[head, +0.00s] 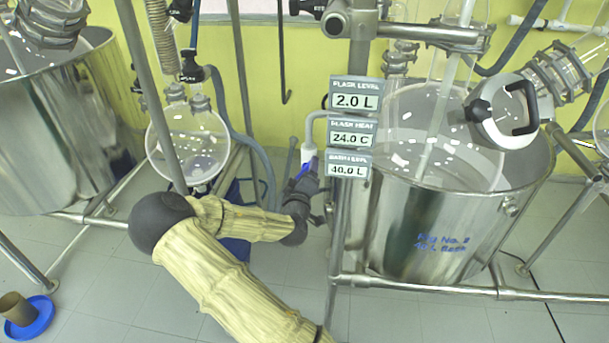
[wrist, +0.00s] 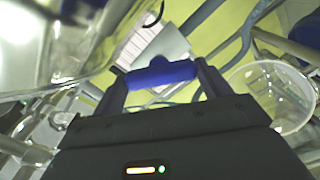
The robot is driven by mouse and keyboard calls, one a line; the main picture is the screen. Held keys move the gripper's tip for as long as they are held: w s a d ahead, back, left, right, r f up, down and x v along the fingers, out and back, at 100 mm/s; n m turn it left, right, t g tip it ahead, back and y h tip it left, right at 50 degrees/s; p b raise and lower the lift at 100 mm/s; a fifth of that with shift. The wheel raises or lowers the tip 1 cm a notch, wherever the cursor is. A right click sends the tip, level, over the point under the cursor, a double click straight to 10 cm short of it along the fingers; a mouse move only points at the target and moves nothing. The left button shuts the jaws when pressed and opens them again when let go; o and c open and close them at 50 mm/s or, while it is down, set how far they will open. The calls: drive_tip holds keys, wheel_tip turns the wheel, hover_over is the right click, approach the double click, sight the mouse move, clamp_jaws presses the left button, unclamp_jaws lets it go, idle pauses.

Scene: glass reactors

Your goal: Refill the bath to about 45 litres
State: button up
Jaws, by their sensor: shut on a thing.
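The steel bath (head: 440,225) stands on the right in the head view, with blue lettering on its front. Its panel (head: 347,166) reads 40.0 L; the panels above read 2.0 L and 24.0 C. A blue handle (head: 313,163) shows beside a white fitting (head: 308,150) left of the panels. My gripper (head: 304,176) is at that handle. In the wrist view the blue handle (wrist: 160,74) lies between the two fingers of my gripper (wrist: 160,82), which is shut on it. In the head view the fingertips are small and partly hidden.
A round glass flask (head: 188,145) hangs left of my arm. Another steel vessel (head: 60,140) stands at far left. Metal frame rails (head: 430,288) run below the bath, and hoses hang behind. A blue dish (head: 30,318) with a brown cup (head: 16,308) sits on the floor at lower left.

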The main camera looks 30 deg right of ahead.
drive_tip(key=shift+a+n, duration=0.1)
drive_tip(key=shift+n, duration=0.2)
drive_tip(key=o, duration=1)
drive_tip(key=shift+w, duration=0.1)
drive_tip(key=v, duration=0.4)
drive_tip(key=p+v, duration=0.1)
drive_tip(key=v, duration=0.3)
drive_tip(key=p+v, duration=0.1)
drive_tip(key=v, duration=0.3)
drive_tip(key=shift+w+a+r, duration=0.1)
drive_tip(key=shift+a+r, duration=0.05)
drive_tip(key=shift+r, duration=0.15)
